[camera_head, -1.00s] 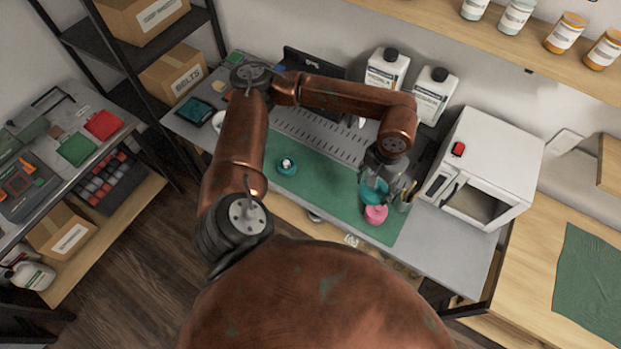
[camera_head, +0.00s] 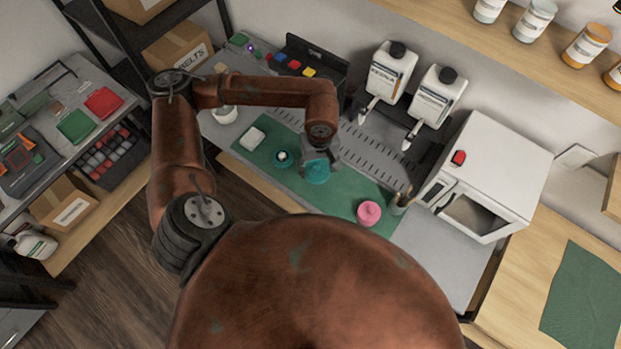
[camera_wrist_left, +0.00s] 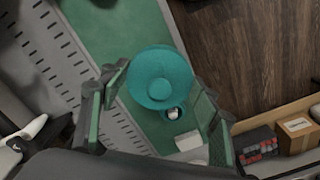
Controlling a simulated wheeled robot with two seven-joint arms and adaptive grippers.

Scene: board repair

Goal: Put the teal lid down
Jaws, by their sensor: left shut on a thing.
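The teal lid (camera_head: 318,173) is round with a knob and is held in my left gripper (camera_head: 318,160), over the green mat (camera_head: 335,198). It also shows in the left wrist view (camera_wrist_left: 160,78), between the fingers. How high it is above the mat I cannot tell. A small teal round container (camera_head: 283,157) with something white inside stands on the mat just left of the gripper. In the left wrist view the lid partly hides this container (camera_wrist_left: 178,112). My right gripper does not show.
A pink lidded pot (camera_head: 369,213) stands at the mat's right part, beside a cup of tools (camera_head: 399,203). A white block (camera_head: 252,138) lies at the mat's left end. Two white bottles (camera_head: 388,72) and a white oven (camera_head: 497,175) stand behind and right.

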